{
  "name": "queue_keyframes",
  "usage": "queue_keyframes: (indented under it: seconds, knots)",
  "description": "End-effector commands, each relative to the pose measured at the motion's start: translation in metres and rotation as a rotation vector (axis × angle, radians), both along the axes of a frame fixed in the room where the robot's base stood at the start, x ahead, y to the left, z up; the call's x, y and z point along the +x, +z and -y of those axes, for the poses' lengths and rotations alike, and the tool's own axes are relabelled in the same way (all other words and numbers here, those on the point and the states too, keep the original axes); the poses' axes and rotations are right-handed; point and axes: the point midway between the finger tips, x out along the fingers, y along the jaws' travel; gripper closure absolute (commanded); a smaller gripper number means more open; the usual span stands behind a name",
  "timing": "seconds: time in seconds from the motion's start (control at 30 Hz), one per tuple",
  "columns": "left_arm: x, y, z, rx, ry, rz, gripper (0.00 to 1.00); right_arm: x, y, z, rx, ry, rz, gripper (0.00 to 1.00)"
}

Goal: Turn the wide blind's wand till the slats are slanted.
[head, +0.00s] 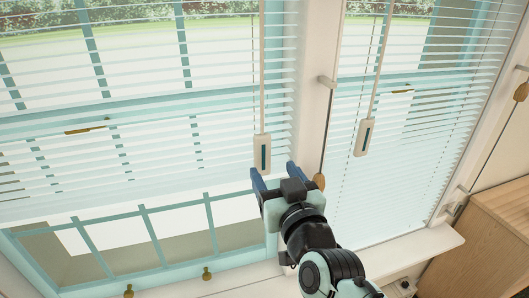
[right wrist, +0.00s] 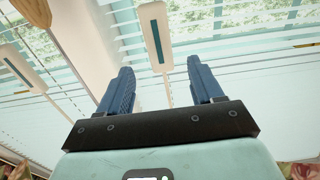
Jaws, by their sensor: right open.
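The wide blind (head: 130,110) covers the left window in the head view. Its slats look close to flat, with the outside showing between them. Its wand (head: 262,150) hangs near the blind's right edge and ends in a pale handle with a dark stripe. My right gripper (head: 273,173) is open just below that handle, fingers pointing up towards it. In the right wrist view the wand handle (right wrist: 156,38) shows beyond the fingertips (right wrist: 160,72), roughly in line with the gap, and nothing is between the fingers. My left gripper is not in view.
A narrower blind (head: 420,130) hangs at the right with its own similar wand (head: 364,137). A cord with a wooden tassel (head: 319,182) hangs by the post between the windows, close to my right gripper. A window sill (head: 420,243) and a wooden cabinet (head: 490,240) are lower right.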

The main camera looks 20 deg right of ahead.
Motion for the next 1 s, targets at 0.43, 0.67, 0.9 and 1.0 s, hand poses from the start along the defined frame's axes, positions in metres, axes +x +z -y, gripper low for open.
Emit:
queue_keyframes:
  seconds: [0.43,0.67,0.9,1.0]
  knots:
    - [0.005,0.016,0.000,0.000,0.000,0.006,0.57,0.066,0.000,-0.002,-0.001,-0.002,-0.002,0.34]
    - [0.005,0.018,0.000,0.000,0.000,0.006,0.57,0.074,0.000,-0.002,0.001,-0.001,0.000,0.34]
    - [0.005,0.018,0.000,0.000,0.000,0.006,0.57,0.074,0.000,-0.003,0.000,0.001,0.001,0.34]
    - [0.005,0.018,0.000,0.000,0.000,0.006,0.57,0.074,0.000,-0.003,0.000,0.001,0.001,0.50]
